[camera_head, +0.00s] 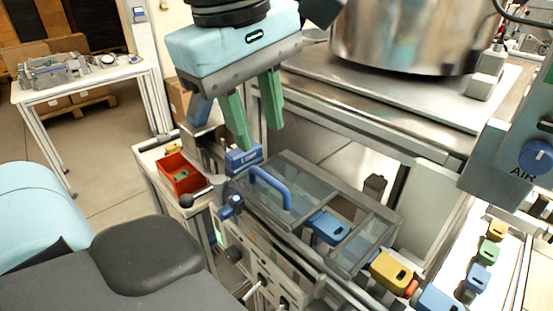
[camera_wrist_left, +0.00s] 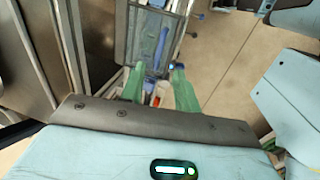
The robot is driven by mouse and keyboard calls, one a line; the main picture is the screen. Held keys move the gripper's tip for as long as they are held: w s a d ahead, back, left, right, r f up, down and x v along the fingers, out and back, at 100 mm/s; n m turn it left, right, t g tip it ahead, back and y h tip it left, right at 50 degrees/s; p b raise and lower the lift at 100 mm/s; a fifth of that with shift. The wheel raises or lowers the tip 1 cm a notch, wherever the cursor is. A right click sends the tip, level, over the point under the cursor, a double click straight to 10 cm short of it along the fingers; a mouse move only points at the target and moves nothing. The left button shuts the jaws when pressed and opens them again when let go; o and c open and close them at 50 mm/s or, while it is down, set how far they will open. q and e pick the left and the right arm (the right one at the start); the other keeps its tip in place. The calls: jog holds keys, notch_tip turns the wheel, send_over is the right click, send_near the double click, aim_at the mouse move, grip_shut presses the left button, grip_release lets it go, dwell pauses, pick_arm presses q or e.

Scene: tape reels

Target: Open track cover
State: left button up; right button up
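The track cover (camera_head: 308,184) is a grey frame with clear panes, lying down over the track on the bench. A blue bar handle (camera_head: 272,188) stands on its left part. The cover also shows in the left wrist view (camera_wrist_left: 128,35), with a blue bar (camera_wrist_left: 161,48) beyond the fingers. My left gripper (camera_head: 257,135) is above and behind the handle, apart from it. Its green fingers are spread with nothing between them, as they also are in the left wrist view (camera_wrist_left: 158,72). My right gripper is not in view.
A red bin (camera_head: 180,174) and a blue labelled block (camera_head: 243,159) are left of the cover. A blue piece (camera_head: 328,228) shows at the cover's right part, a yellow one (camera_head: 391,271) beyond it. A large metal drum (camera_head: 400,35) stands behind. An AIR knob (camera_head: 535,156) is at right.

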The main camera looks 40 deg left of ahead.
aim_at(272, 179)
pick_arm(q)
jog(key=f, duration=0.2)
jog(key=w+f, duration=0.1)
jog(key=f, duration=0.4)
jog(key=shift+w+d+f, duration=0.1)
jog(key=shift+w+f, duration=0.2)
jog(key=shift+f, duration=0.05)
jog(key=shift+c, duration=0.4)
grip_shut()
